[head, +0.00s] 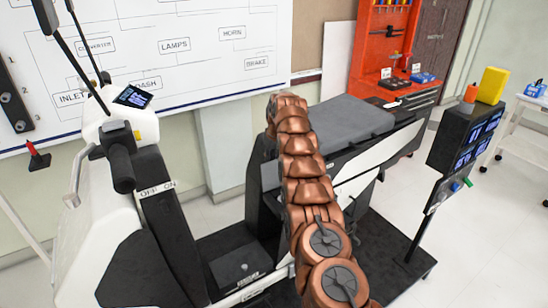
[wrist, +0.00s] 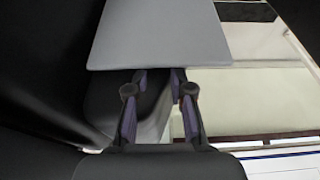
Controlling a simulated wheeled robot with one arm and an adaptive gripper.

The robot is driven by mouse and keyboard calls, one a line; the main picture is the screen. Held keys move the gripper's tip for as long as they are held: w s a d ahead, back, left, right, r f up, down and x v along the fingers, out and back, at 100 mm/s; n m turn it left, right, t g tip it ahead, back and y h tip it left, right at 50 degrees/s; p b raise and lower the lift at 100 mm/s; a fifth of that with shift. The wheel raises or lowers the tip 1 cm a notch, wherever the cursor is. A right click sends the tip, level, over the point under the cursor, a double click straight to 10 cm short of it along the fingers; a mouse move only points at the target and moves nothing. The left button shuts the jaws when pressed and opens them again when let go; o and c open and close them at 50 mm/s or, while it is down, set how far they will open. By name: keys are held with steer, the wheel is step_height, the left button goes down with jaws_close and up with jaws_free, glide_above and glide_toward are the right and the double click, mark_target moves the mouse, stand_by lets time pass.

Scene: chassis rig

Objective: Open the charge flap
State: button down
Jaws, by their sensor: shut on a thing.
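I cannot make out the charge flap with certainty in either view. In the wrist view, my gripper (wrist: 158,80) has its two fingers drawn in, with their tips at the near edge of a flat grey panel (wrist: 155,35). The panel's edge covers the tips, so what they hold is hidden. A dark rounded part (wrist: 110,100) lies behind the left finger. In the head view, my copper arm reaches over the scooter (head: 120,235) toward a grey seat-like slab (head: 350,118), and my gripper is hidden behind the arm.
The scooter's handlebar and display (head: 132,96) stand at left. A monitor stand (head: 465,140) is at right. An orange tool cabinet (head: 385,50) is at the back, and a whiteboard (head: 200,45) hangs behind. Pale floor (head: 440,260) is open at lower right.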

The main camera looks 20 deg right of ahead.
steer(key=shift+a, duration=0.1)
steer(key=c, duration=1)
jaws_free()
steer(key=shift+c, duration=0.2)
steer(key=v, duration=0.6)
steer(key=shift+r, duration=0.4)
steer(key=shift+s+r, duration=0.1)
steer(key=shift+r, duration=0.2)
